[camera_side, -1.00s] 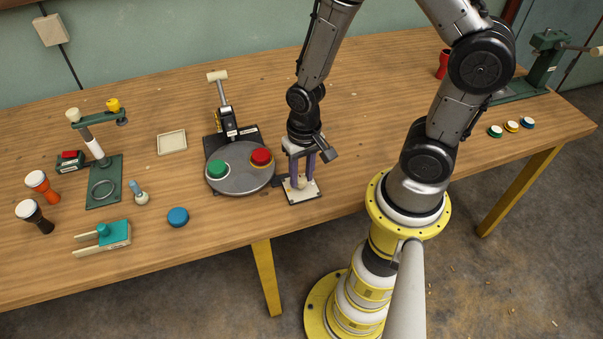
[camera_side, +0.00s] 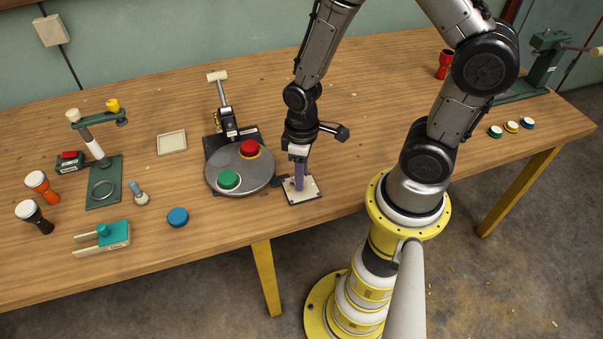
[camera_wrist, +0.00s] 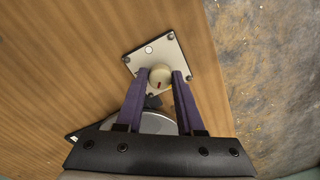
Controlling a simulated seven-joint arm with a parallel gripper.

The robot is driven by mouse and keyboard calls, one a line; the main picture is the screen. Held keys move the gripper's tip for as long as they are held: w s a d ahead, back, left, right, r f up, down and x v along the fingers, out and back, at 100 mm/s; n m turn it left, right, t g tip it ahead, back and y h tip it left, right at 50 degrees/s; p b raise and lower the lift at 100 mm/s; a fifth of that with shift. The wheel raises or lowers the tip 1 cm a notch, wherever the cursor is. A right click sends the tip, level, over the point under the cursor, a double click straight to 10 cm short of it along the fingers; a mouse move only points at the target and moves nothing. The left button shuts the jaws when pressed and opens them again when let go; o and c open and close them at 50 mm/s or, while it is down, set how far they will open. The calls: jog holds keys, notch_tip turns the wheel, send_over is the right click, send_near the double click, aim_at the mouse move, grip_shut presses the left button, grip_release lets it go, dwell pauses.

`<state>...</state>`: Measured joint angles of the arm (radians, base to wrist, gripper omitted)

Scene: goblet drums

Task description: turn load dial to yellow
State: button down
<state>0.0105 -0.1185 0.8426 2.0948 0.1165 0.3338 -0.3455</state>
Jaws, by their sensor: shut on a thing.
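The load dial (camera_wrist: 160,74) is a round cream knob with a dark red-brown mark on its near side in the wrist view. It sits on a pale square plate (camera_wrist: 171,46) with dark corner screws and a small white dot. The plate also shows in the side view (camera_side: 313,188), where the fingers largely hide the knob. My gripper (camera_wrist: 161,78), with purple fingers, points down and is shut on the knob. No yellow mark can be made out on the plate. The grey turntable (camera_side: 240,167) beside it carries a red-capped piece (camera_side: 250,147) and a green-capped piece (camera_side: 228,179).
A lever (camera_side: 222,95) stands behind the turntable. A green stand (camera_side: 104,190), two drums (camera_side: 42,185), a teal block tool (camera_side: 115,235) and a blue disc (camera_side: 178,217) lie to the left. The table's front edge is close to the plate.

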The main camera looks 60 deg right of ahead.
jog(key=n, duration=0.4)
jog(key=shift+n, duration=0.3)
jog(key=shift+w+n, duration=0.1)
jog(key=shift+n, duration=1.6)
jog(key=c, duration=0.5)
grip_release()
jog(key=r, duration=1.3)
jog(key=shift+w+d+r, duration=0.2)
jog(key=shift+r, duration=0.2)
jog(key=shift+r, duration=0.1)
